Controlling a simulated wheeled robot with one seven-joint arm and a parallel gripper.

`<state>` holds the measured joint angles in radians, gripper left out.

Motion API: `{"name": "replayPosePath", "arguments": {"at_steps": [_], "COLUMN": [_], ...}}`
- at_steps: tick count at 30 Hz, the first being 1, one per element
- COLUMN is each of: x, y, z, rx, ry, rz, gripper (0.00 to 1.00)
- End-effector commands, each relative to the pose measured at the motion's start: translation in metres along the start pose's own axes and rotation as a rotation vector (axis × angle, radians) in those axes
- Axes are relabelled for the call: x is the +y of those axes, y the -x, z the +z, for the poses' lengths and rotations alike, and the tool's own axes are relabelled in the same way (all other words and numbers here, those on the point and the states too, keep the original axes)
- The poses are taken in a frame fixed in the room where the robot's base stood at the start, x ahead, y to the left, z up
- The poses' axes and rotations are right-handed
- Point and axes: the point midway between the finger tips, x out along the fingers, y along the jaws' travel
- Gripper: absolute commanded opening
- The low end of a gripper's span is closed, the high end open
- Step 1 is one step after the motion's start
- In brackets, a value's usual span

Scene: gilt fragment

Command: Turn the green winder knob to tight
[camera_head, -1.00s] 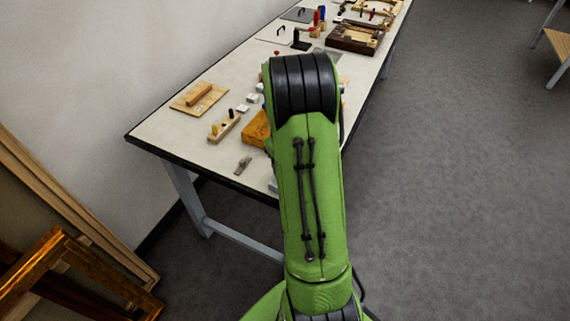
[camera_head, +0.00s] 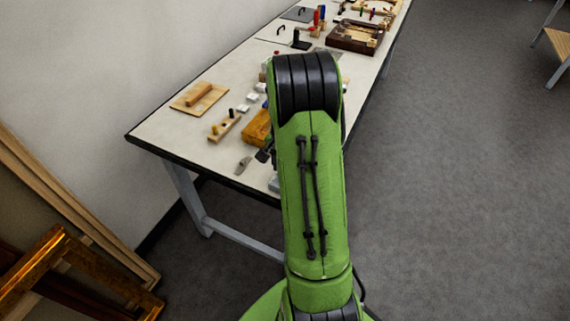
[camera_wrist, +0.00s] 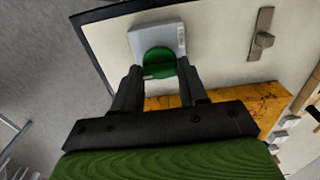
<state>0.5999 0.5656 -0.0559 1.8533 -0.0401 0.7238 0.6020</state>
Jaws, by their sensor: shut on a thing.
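The green winder knob (camera_wrist: 160,62) shows in the wrist view, on a pale grey block (camera_wrist: 148,35) near the table's edge. My gripper (camera_wrist: 158,75) is shut on the knob, with one dark finger on each side of it. A small white label with dark marks is on the block, to the right of the knob. In the head view my arm hides the knob and the gripper's fingertips. Only a corner of the grey block (camera_head: 274,184) shows there, beside my arm.
An orange-brown wooden box (camera_head: 257,130) stands close to my arm. A metal latch-like piece (camera_wrist: 262,38) lies on the table near the block. A board with pegs (camera_head: 224,128) and a wooden board with a bar (camera_head: 199,98) lie to the left. Bare tabletop (camera_head: 165,130) is at the near left.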

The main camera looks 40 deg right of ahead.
Motion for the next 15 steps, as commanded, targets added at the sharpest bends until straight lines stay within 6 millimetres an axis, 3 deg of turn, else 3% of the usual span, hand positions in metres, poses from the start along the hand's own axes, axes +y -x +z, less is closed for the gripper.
{"name": "replayPosePath", "arguments": {"at_steps": [15], "x": [-0.0005], "y": [0.0012], "z": [-0.0015], "rx": [0.005], "ry": [-0.489], "rz": [-0.004], "gripper": [0.12]}}
